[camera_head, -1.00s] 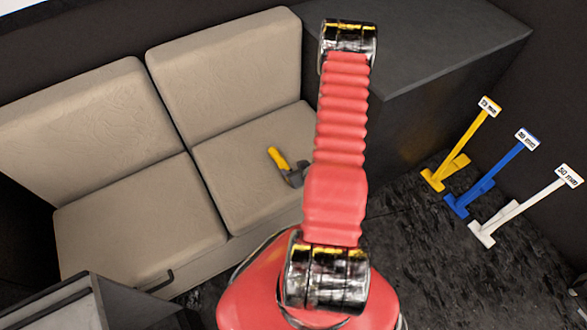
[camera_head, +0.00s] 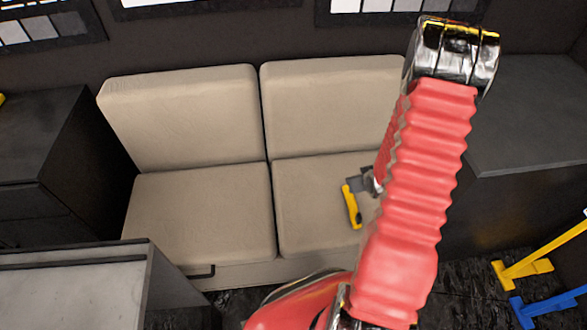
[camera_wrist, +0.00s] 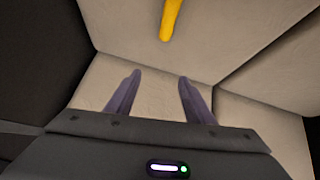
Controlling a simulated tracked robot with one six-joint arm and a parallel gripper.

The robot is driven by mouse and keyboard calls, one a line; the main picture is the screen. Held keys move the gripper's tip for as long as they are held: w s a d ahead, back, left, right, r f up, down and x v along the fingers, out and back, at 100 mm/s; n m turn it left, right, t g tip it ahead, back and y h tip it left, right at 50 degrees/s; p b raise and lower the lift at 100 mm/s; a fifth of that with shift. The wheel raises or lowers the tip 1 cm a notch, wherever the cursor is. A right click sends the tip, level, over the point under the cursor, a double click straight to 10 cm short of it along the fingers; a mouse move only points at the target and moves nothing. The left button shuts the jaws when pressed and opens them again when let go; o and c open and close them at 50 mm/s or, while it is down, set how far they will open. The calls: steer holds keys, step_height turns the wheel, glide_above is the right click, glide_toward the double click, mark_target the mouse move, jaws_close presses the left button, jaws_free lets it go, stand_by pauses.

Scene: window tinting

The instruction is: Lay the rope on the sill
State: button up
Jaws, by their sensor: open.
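I cannot make out a rope in either view, and I cannot identify the sill. A yellow, handle-like object (camera_head: 351,207) shows over the right seat of the beige sofa, beside a small grey part partly hidden by my red arm. In the wrist view the yellow piece (camera_wrist: 171,18) is at the top edge, beyond the fingertips and apart from them. My gripper (camera_wrist: 157,85) is open, its two purple-grey fingers apart with nothing between them, facing the sofa. In the head view my arm hides most of it.
The beige sofa (camera_head: 200,220) fills the middle. Dark cabinets (camera_head: 530,120) stand at both sides. A grey-topped unit (camera_head: 75,290) is at the lower left. Yellow and blue stands (camera_head: 520,270) are on the floor at right. Framed swatch panels (camera_head: 40,28) line the top.

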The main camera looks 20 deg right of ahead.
steer(key=w+a+r+g, duration=0.1)
steer(key=a+r, duration=0.6)
steer(key=r, duration=0.5)
steer(key=a+r, duration=0.7)
steer(key=r, duration=0.6)
steer(key=s+a+r+n+y, duration=0.1)
steer(key=s+a+r, duration=0.5)
steer(key=s+a, duration=0.1)
steer(key=s+a+r+y, duration=0.2)
steer(key=s+a+r, duration=0.4)
steer(key=s+a, duration=0.2)
steer(key=shift+s+a+r+n+g, duration=0.3)
steer(key=shift+a+n, duration=0.1)
steer(key=shift+a, duration=0.55)
steer(key=shift+o, duration=0.6)
